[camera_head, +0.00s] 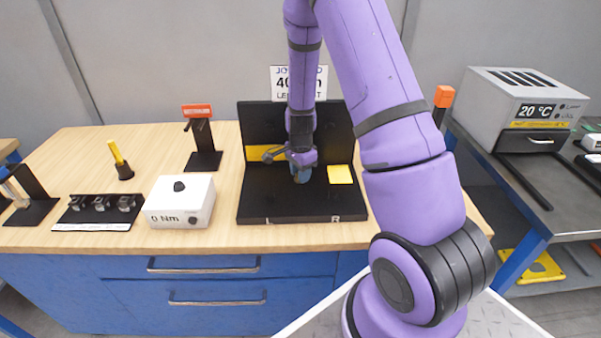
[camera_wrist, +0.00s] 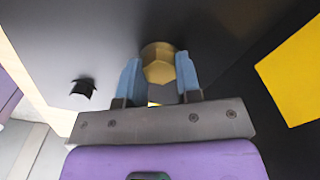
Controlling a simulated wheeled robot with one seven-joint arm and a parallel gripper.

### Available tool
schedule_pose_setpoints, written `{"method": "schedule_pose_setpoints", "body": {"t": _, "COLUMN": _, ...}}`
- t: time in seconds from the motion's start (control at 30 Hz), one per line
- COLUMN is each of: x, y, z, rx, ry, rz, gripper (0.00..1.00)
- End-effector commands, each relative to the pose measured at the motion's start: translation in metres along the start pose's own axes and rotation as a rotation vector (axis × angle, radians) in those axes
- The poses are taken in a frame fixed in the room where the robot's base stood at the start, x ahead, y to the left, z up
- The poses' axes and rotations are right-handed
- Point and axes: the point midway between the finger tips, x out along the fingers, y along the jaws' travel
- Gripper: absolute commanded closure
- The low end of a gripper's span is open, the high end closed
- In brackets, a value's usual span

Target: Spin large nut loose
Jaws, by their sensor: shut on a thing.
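The large nut (camera_wrist: 158,64) is a brass-coloured hexagonal piece in the wrist view, at the top centre. My gripper (camera_wrist: 160,78) has its two blue fingers on either side of the nut and is shut on it. In the head view my gripper (camera_head: 301,174) points down over the base of the black fixture (camera_head: 270,208), which has an upright back panel and the letters L and R along its front edge. The nut is hidden behind my gripper there. Whatever lies under the nut is also hidden.
A yellow square (camera_head: 340,174) lies right of my gripper on the fixture. A white 0 Nm box (camera_head: 180,203), a black stand with a red top (camera_head: 203,150) and a yellow-handled tool (camera_head: 119,158) stand to the left. A grey 20 °C oven (camera_head: 520,100) stands on the right bench.

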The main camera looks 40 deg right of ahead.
Motion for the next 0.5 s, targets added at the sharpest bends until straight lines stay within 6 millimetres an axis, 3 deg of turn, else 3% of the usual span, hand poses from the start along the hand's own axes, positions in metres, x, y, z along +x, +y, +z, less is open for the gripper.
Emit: {"method": "schedule_pose_setpoints", "body": {"t": 0.5, "x": 0.0, "y": -0.0002, "z": -0.0003, "rx": -0.491, "ry": 0.0, "rz": -0.001, "gripper": 0.92}}
